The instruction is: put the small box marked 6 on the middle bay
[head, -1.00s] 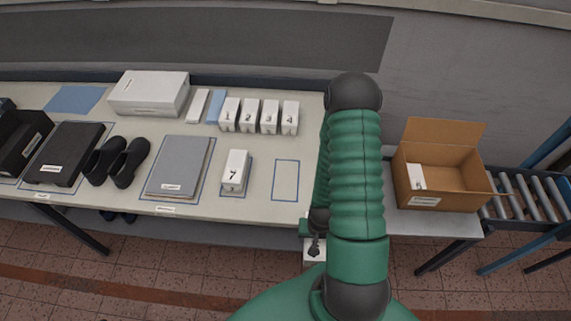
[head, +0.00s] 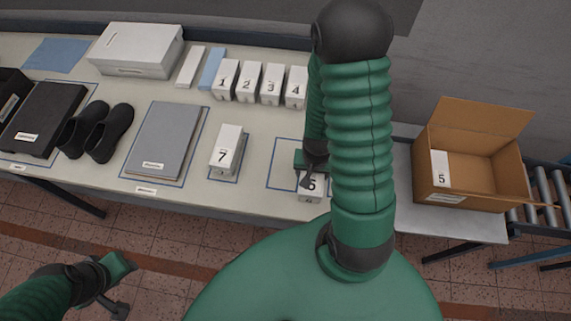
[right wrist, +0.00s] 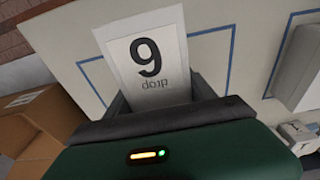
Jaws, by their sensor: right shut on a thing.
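The small white box marked 6 (head: 312,190) is in my right gripper (head: 309,174), at the lower right part of an empty blue-outlined bay (head: 284,161) near the table's right end. The right wrist view shows the same box (right wrist: 147,58) upside down between the jaws, with a blue outline on the table behind it. I cannot tell whether it touches the table. My right arm hides part of that bay. My left gripper (head: 118,288) is low at the left, over the floor and away from the table; its jaws are unclear.
A white box marked 7 (head: 227,150) stands in the bay to the left. A grey folder (head: 164,140) and black shoes (head: 97,130) lie further left. White boxes marked 1 to 4 (head: 262,83) stand behind. A carton (head: 470,165) holding a box marked 5 (head: 440,170) is at right.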

